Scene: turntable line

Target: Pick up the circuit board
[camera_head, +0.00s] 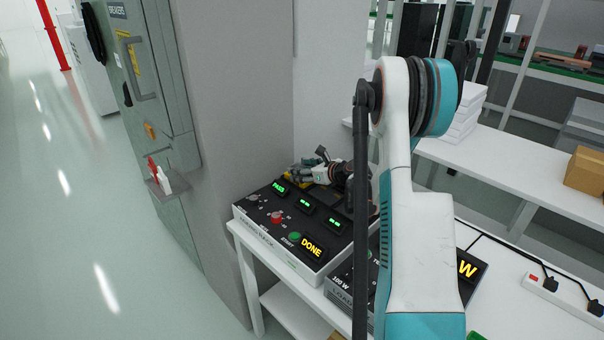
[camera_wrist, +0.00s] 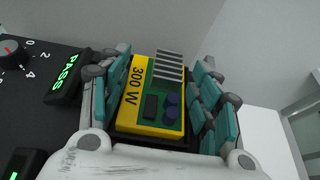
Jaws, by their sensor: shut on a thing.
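The circuit board (camera_wrist: 152,95) is green with a yellow frame marked "300 W", a grey finned part and dark blue round parts. In the wrist view it sits between the teal-padded fingers of my gripper (camera_wrist: 163,70), which is shut on it. In the head view my gripper (camera_head: 306,173) is at the back left of the black-topped tester (camera_head: 265,229), by the grey wall. Only a bit of yellow shows by the fingers there. I cannot tell whether the board touches the tester.
The tester has lit green displays, one reading "PASS", a yellow "DONE" display and a red knob (camera_head: 277,217). A second device (camera_head: 345,291) stands to its right, partly behind my arm. A power strip (camera_head: 566,299) lies at the right. A grey cabinet (camera_head: 150,90) stands at the left.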

